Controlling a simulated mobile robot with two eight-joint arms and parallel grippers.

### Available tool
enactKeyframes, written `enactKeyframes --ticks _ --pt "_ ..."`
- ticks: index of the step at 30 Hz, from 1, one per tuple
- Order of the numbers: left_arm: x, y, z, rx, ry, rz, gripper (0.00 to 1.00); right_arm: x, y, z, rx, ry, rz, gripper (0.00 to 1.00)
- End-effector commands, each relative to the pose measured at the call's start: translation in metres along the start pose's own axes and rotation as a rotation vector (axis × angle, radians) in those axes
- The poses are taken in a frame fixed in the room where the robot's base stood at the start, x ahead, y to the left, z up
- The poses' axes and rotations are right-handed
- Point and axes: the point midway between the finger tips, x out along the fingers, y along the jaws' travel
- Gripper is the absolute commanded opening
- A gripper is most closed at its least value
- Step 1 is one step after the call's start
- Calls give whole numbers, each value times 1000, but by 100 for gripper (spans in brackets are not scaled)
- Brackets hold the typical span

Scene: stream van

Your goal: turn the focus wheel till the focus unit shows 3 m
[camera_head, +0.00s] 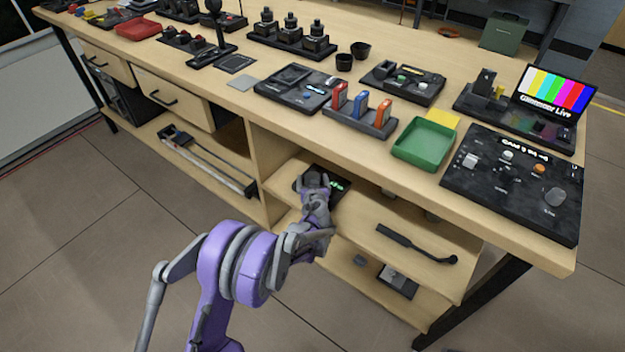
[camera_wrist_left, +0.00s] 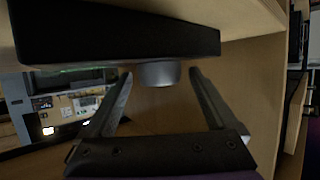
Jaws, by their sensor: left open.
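The focus unit (camera_head: 338,184) is a small dark box with green lit figures, in the open shelf bay below the worktop; my gripper partly covers it and I cannot read the figures. My left gripper (camera_head: 313,181) is at the unit. In the left wrist view the unit (camera_wrist_left: 120,32) is a black block across the top. The grey focus wheel (camera_wrist_left: 158,73) sticks out of it. The open fingers of my left gripper (camera_wrist_left: 161,77) stand on either side of the wheel, with gaps on both sides. My right gripper is not in view.
A wooden shelf wall (camera_wrist_left: 252,85) stands close to the right of the fingers in the wrist view. The worktop above holds a green tray (camera_head: 424,143) and several control panels.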

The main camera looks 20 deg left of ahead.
Motion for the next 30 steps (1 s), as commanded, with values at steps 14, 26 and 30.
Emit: enactKeyframes --ticks 14,26,30 --pt "-63 0 -2 1 1 2 91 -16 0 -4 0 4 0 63" --pt "-108 0 0 0 0 1 91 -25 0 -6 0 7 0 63" --pt "-108 0 0 0 0 0 91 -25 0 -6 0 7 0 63"
